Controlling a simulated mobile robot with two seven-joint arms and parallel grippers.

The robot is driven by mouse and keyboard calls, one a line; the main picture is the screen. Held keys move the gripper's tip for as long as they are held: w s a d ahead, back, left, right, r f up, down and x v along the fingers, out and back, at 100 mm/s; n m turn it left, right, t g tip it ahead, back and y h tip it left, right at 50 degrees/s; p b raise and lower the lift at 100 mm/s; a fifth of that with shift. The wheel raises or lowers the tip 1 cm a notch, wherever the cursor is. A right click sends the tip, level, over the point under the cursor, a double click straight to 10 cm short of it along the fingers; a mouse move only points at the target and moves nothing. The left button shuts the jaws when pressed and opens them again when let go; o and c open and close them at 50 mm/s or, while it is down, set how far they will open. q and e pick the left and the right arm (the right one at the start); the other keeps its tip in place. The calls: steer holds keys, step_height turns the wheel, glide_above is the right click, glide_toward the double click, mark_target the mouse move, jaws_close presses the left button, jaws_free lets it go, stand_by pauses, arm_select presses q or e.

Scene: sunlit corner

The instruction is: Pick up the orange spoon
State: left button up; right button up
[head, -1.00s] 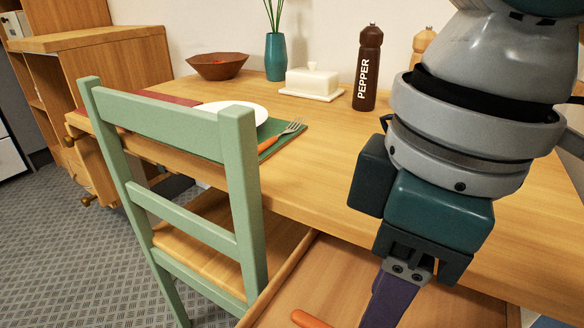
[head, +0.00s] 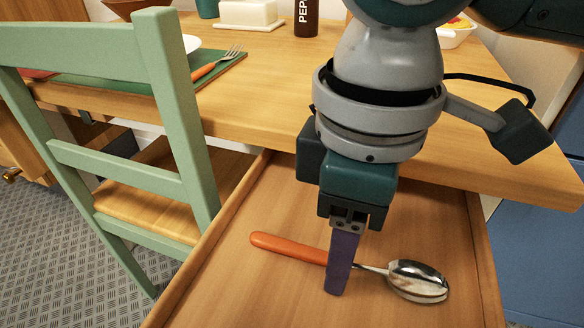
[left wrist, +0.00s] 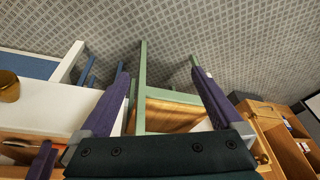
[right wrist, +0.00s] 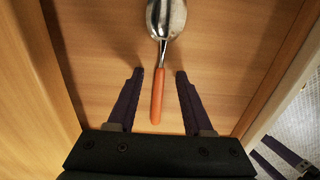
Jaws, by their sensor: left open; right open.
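The orange spoon (head: 289,248) lies in the open wooden drawer, its orange handle to the left and its metal bowl to the right. In the right wrist view the spoon (right wrist: 158,95) runs between the two fingers, its bowl at the top. My right gripper (head: 340,290) points down over the spoon and hides part of it in the head view. Its fingers (right wrist: 157,74) are open on either side of the handle. I cannot tell the height left between fingertips and drawer floor. My left gripper (left wrist: 158,72) is open and empty, with a chair beyond it.
The table edge lies just behind my right gripper. A green chair (head: 110,165) stands left of the drawer. A fork (head: 216,64) lies on a green mat. A pepper mill (head: 306,18) stands farther back.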

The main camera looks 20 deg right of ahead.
jaws_close()
stand_by(0.4)
